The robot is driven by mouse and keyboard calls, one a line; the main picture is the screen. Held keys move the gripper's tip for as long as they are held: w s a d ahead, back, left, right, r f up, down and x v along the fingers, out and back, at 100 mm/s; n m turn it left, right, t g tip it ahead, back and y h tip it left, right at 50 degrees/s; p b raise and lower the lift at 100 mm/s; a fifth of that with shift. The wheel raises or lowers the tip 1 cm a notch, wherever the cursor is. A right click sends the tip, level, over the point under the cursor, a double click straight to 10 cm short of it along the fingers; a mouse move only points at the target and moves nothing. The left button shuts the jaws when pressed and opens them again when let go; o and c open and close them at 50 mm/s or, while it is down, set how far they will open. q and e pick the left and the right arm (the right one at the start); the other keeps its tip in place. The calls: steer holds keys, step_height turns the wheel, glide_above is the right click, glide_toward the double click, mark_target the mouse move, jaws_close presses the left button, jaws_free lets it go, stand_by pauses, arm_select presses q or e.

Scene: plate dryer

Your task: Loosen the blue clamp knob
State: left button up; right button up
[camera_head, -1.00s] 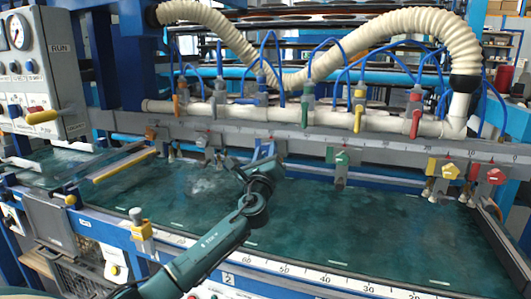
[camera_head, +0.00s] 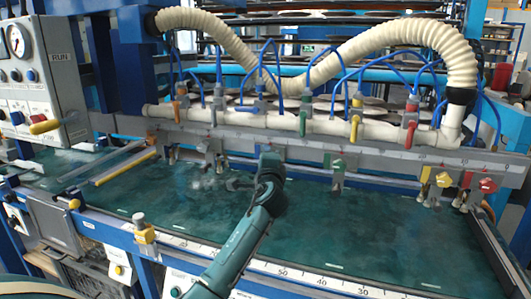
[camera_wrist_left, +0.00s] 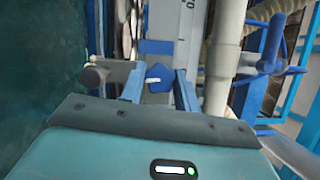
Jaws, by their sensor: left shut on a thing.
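The blue clamp knob (camera_wrist_left: 155,74) is at the middle of the left wrist view, on a grey rail. It has a faceted, star-like shape. My left gripper (camera_wrist_left: 159,86) has its two blue fingers on either side of the knob and is shut on it. In the head view my left arm (camera_head: 240,240) rises from the bottom centre to the rail, and its wrist hides the blue clamp and the fingers. My right gripper is in neither current view.
The grey clamp rail (camera_head: 375,155) runs across the machine, with a green clamp (camera_head: 338,166), a yellow clamp (camera_head: 442,180) and a red clamp (camera_head: 487,185) to the right. Pale pipe (camera_head: 330,125) with coloured valves lies behind. The dark green bed (camera_head: 370,220) is largely clear.

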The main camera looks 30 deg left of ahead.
arm_select(q)
steer(key=n+p, duration=0.1)
steer(key=n+g+p, duration=0.1)
steer(key=shift+r+n+h, duration=0.2)
steer(key=shift+n+h, duration=0.2)
steer(key=shift+f+n+p, duration=0.1)
steer(key=shift+n+p, duration=0.5)
steer(key=shift+h, duration=0.3)
arm_select(e)
steer(key=shift+s+d+r+n+g, duration=0.15)
steer(key=shift+r+n, duration=0.1)
steer(key=shift+r, duration=0.3)
steer(key=shift+s+d+r+n+g, duration=0.15)
steer(key=shift+r+n, duration=0.1)
steer(key=shift+r, duration=0.25)
steer(key=shift+f, duration=0.2)
steer(key=shift+w, duration=0.1)
arm_select(q)
steer(key=o, duration=1)
steer(key=shift+c, duration=0.2)
arm_select(e)
steer(key=shift+w+r, duration=0.1)
steer(key=shift+r, duration=0.1)
arm_select(q)
steer(key=v, duration=1.3)
arm_select(e)
steer(key=shift+a+f, duration=0.1)
